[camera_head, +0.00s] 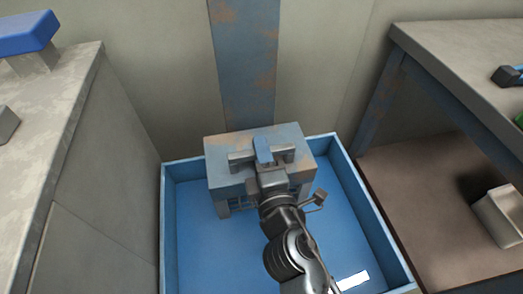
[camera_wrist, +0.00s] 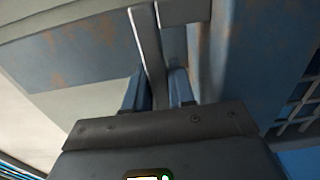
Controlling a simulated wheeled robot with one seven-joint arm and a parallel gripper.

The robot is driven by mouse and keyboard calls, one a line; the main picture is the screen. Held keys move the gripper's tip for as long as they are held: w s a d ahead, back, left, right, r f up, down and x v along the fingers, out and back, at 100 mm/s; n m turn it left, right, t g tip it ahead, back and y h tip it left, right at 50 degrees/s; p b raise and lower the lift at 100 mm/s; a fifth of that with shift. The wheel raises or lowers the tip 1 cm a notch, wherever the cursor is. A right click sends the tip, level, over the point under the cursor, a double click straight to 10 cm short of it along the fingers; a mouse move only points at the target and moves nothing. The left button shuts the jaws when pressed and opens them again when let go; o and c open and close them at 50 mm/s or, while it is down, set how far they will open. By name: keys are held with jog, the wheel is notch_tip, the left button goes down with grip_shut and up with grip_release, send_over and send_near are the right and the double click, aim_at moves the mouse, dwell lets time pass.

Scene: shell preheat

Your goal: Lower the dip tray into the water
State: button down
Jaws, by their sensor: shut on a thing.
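The dip tray (camera_head: 222,180) is a worn blue-grey box-like rack with a flat top, a grey bar handle and a slatted lower part. It appears inside the blue tank (camera_head: 166,230), near its back wall. My gripper (camera_head: 264,152) is shut on the handle (camera_wrist: 150,55), which passes between the two blue fingers in the wrist view (camera_wrist: 158,92). The water (camera_head: 205,255) is a flat blue area in the tank. My arm hides part of the tray's front. I cannot tell how far its underside is above the water or the tank floor.
A grey counter (camera_head: 60,110) with a blue-topped object (camera_head: 28,35) stands at left. A workbench (camera_head: 460,50) with a dark tool (camera_head: 508,76) stands at right. Below it is a pale box (camera_head: 500,215). The tank's front left area is clear.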

jog(key=shift+s+f+b, duration=0.1)
jog(key=shift+f+b, duration=0.2)
jog(key=shift+f, duration=0.6)
jog(key=c, duration=1)
grip_release()
jog(key=shift+c, duration=0.2)
jog(key=shift+r, duration=0.2)
jog(key=v, duration=0.7)
jog(key=shift+s, duration=0.4)
jog(key=shift+d, duration=0.15)
